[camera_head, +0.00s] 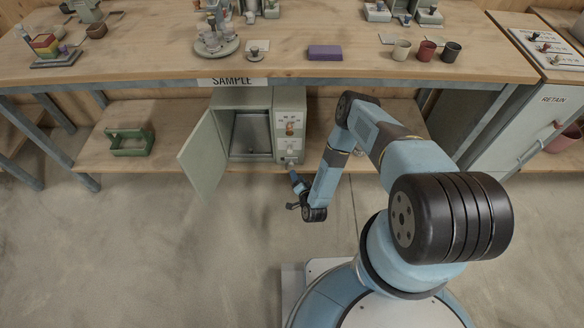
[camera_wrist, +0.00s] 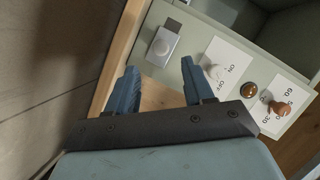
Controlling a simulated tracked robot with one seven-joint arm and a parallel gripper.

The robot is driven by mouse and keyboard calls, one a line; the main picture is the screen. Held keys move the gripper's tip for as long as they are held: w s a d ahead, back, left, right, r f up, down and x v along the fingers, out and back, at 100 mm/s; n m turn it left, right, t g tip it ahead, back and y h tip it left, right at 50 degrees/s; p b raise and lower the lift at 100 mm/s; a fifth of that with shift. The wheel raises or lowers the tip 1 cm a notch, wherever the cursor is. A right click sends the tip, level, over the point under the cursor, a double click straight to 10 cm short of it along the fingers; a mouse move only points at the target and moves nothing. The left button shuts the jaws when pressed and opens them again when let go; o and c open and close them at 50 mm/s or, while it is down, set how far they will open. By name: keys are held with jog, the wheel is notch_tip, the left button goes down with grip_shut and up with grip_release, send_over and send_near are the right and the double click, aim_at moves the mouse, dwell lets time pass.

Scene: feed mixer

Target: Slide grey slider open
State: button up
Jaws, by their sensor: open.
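In the head view my gripper (camera_head: 296,184) is low in front of the panel's bottom; the slider is too small to tell there.
The green cabinet (camera_head: 242,97) under the bench has its door (camera_head: 204,155) swung open to the left. A green caddy (camera_head: 129,142) stands on the shelf left.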

aim_at(292, 166)
jog(key=x, duration=0.8)
grip_shut()
dwell(0.4)
jog(key=shift+d, duration=0.1)
